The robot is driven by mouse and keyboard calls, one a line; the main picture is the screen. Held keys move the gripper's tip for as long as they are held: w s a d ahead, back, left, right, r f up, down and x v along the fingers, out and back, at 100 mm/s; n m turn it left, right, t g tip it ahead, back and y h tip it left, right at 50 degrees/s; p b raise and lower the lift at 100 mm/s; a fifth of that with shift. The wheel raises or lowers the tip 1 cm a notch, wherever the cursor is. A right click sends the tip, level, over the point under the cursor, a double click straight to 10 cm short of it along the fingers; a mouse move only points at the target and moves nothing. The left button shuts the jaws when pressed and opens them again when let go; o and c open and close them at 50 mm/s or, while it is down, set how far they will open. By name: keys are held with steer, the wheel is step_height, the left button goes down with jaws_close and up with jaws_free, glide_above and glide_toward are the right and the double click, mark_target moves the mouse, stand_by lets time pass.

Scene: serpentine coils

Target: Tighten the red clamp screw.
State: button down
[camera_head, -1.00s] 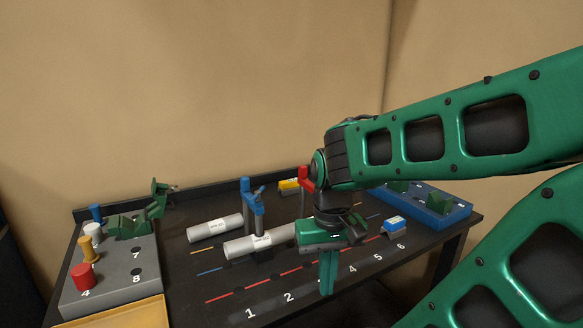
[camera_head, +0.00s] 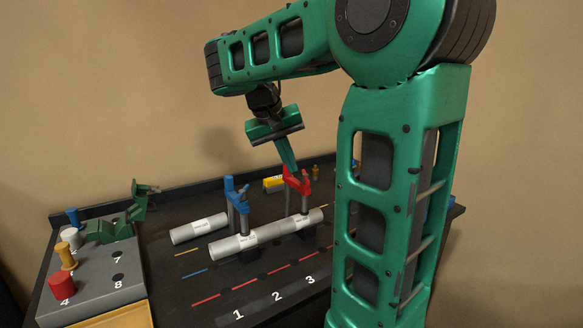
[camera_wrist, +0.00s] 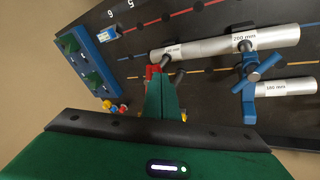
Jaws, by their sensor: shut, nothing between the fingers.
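The red clamp (camera_head: 298,182) stands on the dark table, its arm reaching over the right part of a long silver tube (camera_head: 275,231). In the wrist view the red clamp (camera_wrist: 150,73) is mostly hidden behind my fingers. My gripper (camera_head: 291,170) is shut and empty, pointing down, with its tips at the top of the red clamp. It also shows in the wrist view (camera_wrist: 160,80). I cannot tell whether the tips touch the clamp screw. The screw itself is not clearly visible.
A blue clamp (camera_head: 236,193) stands left of the red one, over the same tube. A shorter tube (camera_head: 199,229) lies at the left. A grey block (camera_head: 100,270) with coloured pegs is far left. A blue tray (camera_wrist: 83,65) shows in the wrist view.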

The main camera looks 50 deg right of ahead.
steer(key=w+a+r+m+h, duration=0.1)
steer(key=w+a+r, duration=0.1)
steer(key=w+r, duration=0.45)
glide_toward(303, 171)
steer(key=w+a+f, duration=0.1)
steer(key=w+f, duration=0.2)
steer(key=f, duration=0.2)
steer(key=shift+s+d+f, duration=0.2)
steer(key=shift+s+d, duration=0.35)
steer(key=shift+d, duration=0.25)
steer(key=shift+s+d+f, duration=0.25)
steer(key=shift+s+d, duration=0.25)
steer(key=shift+d, duration=0.3)
steer(key=shift+s+d+f+m+g, duration=0.1)
steer(key=shift+d+m+g, duration=0.2)
steer(key=shift+m, duration=0.3)
steer(key=shift+d+m+g, duration=0.25)
steer(key=shift+m+g, duration=0.15)
steer(key=shift+m, duration=0.2)
steer(key=shift+s+d+m+g, duration=0.2)
steer(key=shift+m+g, duration=0.3)
steer(key=shift+m, duration=0.4)
